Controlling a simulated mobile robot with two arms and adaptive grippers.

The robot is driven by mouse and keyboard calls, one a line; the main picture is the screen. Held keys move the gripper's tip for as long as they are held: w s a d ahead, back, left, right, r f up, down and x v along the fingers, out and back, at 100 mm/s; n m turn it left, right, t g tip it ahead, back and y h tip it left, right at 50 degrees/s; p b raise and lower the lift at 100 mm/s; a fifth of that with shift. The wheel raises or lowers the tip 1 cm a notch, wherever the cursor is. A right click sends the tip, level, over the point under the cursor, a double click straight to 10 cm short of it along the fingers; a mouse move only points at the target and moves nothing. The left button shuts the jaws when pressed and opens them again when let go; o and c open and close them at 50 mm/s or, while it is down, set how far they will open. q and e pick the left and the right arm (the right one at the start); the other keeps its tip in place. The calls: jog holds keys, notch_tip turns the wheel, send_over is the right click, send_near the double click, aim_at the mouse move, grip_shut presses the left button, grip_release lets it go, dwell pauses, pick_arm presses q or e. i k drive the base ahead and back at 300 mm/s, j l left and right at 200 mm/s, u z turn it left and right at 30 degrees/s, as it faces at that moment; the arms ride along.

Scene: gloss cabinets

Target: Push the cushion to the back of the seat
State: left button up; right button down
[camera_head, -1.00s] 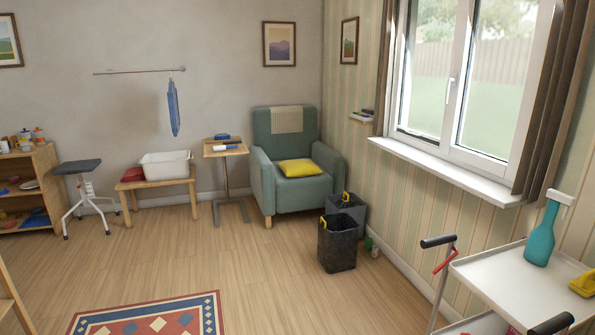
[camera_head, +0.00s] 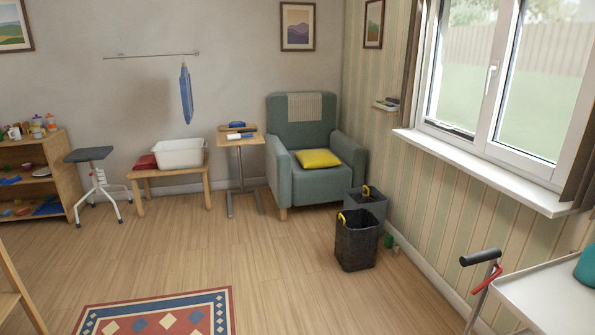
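The yellow cushion (camera_head: 318,158) lies flat on the seat of the teal armchair (camera_head: 304,110), toward the seat's front and middle. Some of the seat shows around it. The chair stands in the far corner, with a beige cloth (camera_head: 305,106) over its backrest. Neither of my grippers is in view.
Two dark bins (camera_head: 357,240) (camera_head: 366,202) stand in front of the chair's right side. A small side table (camera_head: 241,141) stands left of it. A white trolley (camera_head: 550,295) is at the lower right. A patterned rug (camera_head: 155,313) lies in front; the wooden floor between is clear.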

aim_at(319, 158)
jog(key=i, duration=4.4)
jog(key=i+u, duration=0.15)
jog(key=i, duration=0.55)
jog(key=i+l+u, duration=0.1)
jog(key=i, duration=0.55)
jog(key=l, duration=0.1)
